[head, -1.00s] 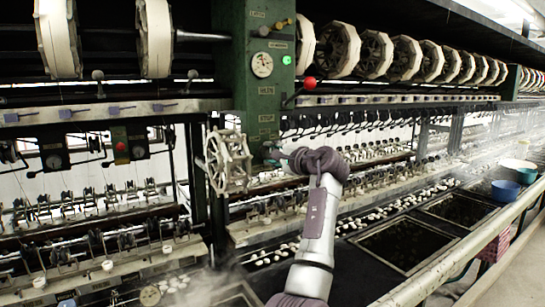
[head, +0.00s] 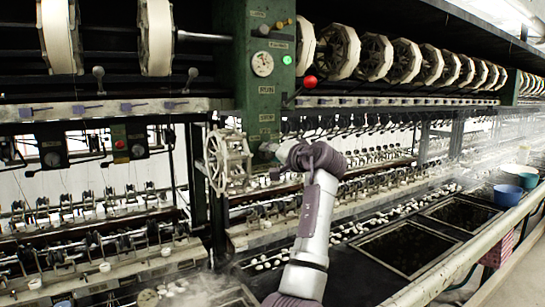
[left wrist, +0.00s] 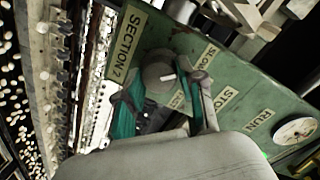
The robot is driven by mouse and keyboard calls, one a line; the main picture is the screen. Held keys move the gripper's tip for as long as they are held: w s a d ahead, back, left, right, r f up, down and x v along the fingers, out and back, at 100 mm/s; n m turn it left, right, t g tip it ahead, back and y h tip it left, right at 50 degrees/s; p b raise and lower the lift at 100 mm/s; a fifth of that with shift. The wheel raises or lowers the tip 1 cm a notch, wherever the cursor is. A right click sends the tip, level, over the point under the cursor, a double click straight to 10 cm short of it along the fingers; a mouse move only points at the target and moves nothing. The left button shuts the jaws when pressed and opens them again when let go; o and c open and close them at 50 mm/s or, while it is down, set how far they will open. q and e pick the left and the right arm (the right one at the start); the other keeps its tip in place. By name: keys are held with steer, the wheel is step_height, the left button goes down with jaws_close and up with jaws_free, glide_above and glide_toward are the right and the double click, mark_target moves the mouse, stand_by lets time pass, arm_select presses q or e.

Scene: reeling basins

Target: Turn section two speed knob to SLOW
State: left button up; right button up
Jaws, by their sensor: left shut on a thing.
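The section two speed knob (left wrist: 158,72) is a round grey knob with a pale pointer mark, on a green panel (left wrist: 222,65) in the left wrist view. A "SECTION 2" label (left wrist: 126,44) is beside it, and a "SLOW" label (left wrist: 207,57) is on its other side. My left gripper (left wrist: 164,88) has its fingers on both sides of the knob and is shut on it. In the head view my left gripper (head: 272,152) is at the lower part of the green post (head: 262,100), partly hidden by my wrist; the knob is hidden there. My right gripper is out of view.
A white spoked wheel (head: 226,162) stands just left of my left gripper. A red ball-ended lever (head: 310,82) sticks out above it. Dark basins (head: 408,250) and a long pale rail (head: 475,250) run along the right.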

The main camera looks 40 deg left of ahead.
arm_select(q)
steer(key=shift+f+n, duration=0.15)
steer(key=shift+n, duration=0.15)
steer(key=o, duration=1.2)
steer(key=shift+c, duration=0.2)
steer(key=v, duration=1.2)
